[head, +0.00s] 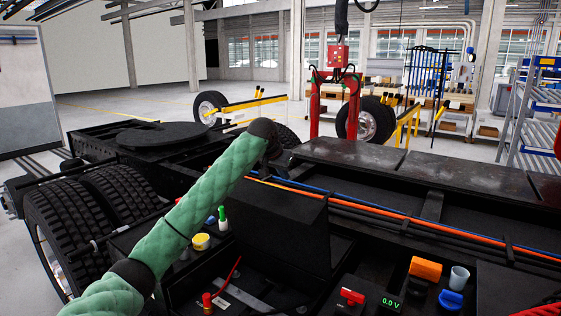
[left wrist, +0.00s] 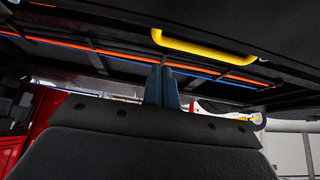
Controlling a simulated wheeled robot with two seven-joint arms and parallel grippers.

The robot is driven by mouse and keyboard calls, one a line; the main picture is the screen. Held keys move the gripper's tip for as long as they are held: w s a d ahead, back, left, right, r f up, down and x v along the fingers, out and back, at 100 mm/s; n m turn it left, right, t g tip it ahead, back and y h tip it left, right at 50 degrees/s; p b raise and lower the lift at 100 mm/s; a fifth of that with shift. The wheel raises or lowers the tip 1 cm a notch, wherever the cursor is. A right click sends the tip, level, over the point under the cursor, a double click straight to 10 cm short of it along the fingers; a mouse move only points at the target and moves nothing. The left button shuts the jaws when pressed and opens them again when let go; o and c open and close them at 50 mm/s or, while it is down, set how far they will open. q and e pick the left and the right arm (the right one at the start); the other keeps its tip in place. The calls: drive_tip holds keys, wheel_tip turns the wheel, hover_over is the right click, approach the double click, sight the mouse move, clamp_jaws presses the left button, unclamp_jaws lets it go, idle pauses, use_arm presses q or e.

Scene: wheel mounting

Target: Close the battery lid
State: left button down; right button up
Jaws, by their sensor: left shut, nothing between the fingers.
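The battery lid (head: 280,228) is a black panel standing open, roughly upright, above the battery compartment (head: 240,295) in the head view. My green-sleeved left arm rises from the lower left, and its dark upper end is above and behind the lid. The left gripper itself is hidden in the head view. In the left wrist view, the left gripper's (left wrist: 162,86) two blue-grey fingers are together and empty. A yellow handle (left wrist: 205,46) is on a dark panel just beyond and right of the fingertips; I cannot tell whether they touch that panel. My right gripper is not in view.
Orange and blue cables (head: 400,213) run along the truck frame behind the lid. A voltage display (head: 391,303), an orange block (head: 425,268) and a cup (head: 459,277) stand at right. A yellow container (head: 201,241) is left of the lid. Large tyres (head: 85,225) stand at far left.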

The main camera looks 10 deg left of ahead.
sight(278, 188)
use_arm(q)
drive_tip(key=shift+s+a+f+p, duration=0.2)
drive_tip(key=shift+s+f+p, duration=0.05)
drive_tip(key=shift+s+p, duration=0.3)
drive_tip(key=shift+s+a+f+p, duration=0.15)
drive_tip(key=shift+s+f+p, duration=0.1)
drive_tip(key=shift+s+p, duration=0.2)
drive_tip(key=shift+s+a+f+p, duration=0.25)
drive_tip(key=shift+s+p, duration=0.2)
drive_tip(key=shift+s, duration=0.15)
drive_tip(key=shift+f, duration=0.1)
